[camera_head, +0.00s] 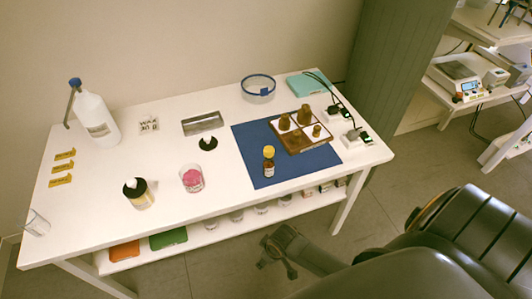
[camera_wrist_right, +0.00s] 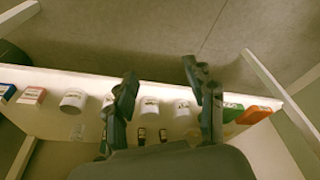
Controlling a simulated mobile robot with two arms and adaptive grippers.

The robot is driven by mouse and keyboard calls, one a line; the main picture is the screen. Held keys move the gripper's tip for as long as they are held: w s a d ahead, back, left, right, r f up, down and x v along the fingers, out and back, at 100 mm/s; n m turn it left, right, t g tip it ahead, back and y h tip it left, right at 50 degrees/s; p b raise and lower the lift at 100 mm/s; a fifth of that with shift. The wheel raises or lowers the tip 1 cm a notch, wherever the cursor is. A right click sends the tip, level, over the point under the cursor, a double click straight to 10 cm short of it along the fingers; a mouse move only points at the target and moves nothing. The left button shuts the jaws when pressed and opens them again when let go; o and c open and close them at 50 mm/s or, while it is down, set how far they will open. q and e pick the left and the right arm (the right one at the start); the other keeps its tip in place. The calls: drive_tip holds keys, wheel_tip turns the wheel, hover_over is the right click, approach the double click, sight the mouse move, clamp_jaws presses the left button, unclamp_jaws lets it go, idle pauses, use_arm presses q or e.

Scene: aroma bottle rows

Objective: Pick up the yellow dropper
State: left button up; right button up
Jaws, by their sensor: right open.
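The yellow dropper (camera_head: 268,151) appears as the yellow top on a small brown bottle (camera_head: 269,170) with a pale label. The bottle stands upright on the blue mat (camera_head: 252,139), near its front edge. My right gripper (camera_head: 275,262) is open and empty, in front of the table and apart from the bottle. In the right wrist view, its spread fingers (camera_wrist_right: 159,74) show against the floor and the table's lower shelf, with nothing between them; the yellow dropper is not seen there. My left gripper is in neither view.
A wooden tray (camera_head: 294,151) with several brown bottles sits behind the dropper bottle. The lower shelf (camera_wrist_right: 60,127) holds white jars and small boxes.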

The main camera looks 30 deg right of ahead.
drive_tip(key=w+a+r+n, duration=0.1)
drive_tip(key=w+a+r, duration=0.2)
drive_tip(key=r, duration=0.7)
wheel_tip(320, 180, up, 33)
drive_tip(key=n+g+p, duration=0.2)
drive_tip(key=n+p, duration=0.1)
drive_tip(key=n, duration=0.3)
hover_over(268, 148)
drive_tip(key=shift+n+h, duration=0.3)
drive_tip(key=shift+h, duration=0.1)
drive_tip(key=f, duration=0.8)
drive_tip(key=shift+s+a, duration=0.15)
drive_tip(key=shift+s, duration=0.05)
wheel_tip(268, 148, down, 5)
drive_tip(key=shift+w+f+p, duration=0.1)
drive_tip(key=shift+w+p, duration=0.05)
drive_tip(key=shift+p, duration=0.65)
drive_tip(key=c, duration=0.7)
